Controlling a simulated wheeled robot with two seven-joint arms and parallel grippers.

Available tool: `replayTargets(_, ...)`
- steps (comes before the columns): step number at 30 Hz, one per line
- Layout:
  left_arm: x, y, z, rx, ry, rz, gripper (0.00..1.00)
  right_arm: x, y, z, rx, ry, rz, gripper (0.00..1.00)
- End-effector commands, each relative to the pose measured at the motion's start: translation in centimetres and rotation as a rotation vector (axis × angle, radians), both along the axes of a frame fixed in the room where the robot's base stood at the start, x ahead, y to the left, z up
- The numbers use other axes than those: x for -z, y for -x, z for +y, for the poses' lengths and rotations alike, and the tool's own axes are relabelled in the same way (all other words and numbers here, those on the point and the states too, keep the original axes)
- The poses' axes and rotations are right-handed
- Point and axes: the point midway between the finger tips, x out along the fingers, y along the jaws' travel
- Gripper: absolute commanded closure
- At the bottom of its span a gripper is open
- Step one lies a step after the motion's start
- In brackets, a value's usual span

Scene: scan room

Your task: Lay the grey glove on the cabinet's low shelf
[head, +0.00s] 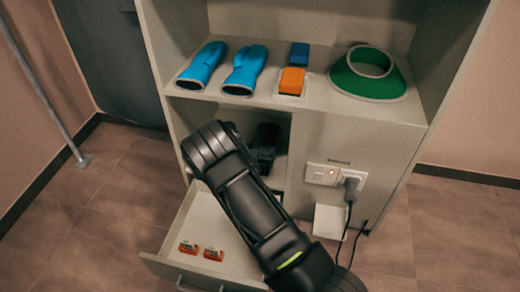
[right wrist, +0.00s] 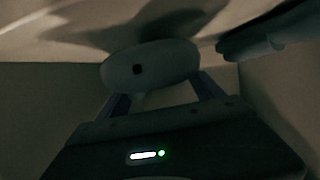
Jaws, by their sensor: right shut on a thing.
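The cabinet (head: 372,140) stands ahead in the head view, with its low shelf inside the dark opening left of the socket panel. My right arm reaches across that opening. My right gripper (head: 264,148) is a dark shape inside it, partly hidden by the arm. In the right wrist view, my right gripper (right wrist: 158,88) is shut on a pale grey rounded thing (right wrist: 165,62) with a dark spot, seen end-on, which appears to be the grey glove. Dim surfaces lie close around it; contact with the shelf cannot be told. My left gripper is not in view.
The upper shelf holds blue gloves (head: 243,70), an orange block (head: 291,81), a blue block (head: 299,54) and a green visor (head: 368,76). An open drawer (head: 228,236) with small orange boxes (head: 188,247) juts out below. Another greyish thing (right wrist: 248,47) lies right in the wrist view. A plug (head: 350,184) trails cables.

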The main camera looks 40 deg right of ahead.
Motion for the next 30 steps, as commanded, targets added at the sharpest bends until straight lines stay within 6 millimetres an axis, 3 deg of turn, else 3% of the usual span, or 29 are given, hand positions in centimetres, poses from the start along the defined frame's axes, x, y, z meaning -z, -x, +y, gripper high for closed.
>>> replayTargets(27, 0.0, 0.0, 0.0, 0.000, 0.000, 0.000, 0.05, 1.0, 0.0, 0.0, 0.000, 0.002, -0.002, 0.84)
replayTargets(28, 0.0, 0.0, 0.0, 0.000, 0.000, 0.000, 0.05, 0.9, -0.1, 0.0, 0.000, 0.002, -0.002, 0.21)
replayTargets(30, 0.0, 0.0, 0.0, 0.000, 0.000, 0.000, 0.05, 0.9, -0.1, 0.0, 0.000, 0.002, -0.002, 0.16)
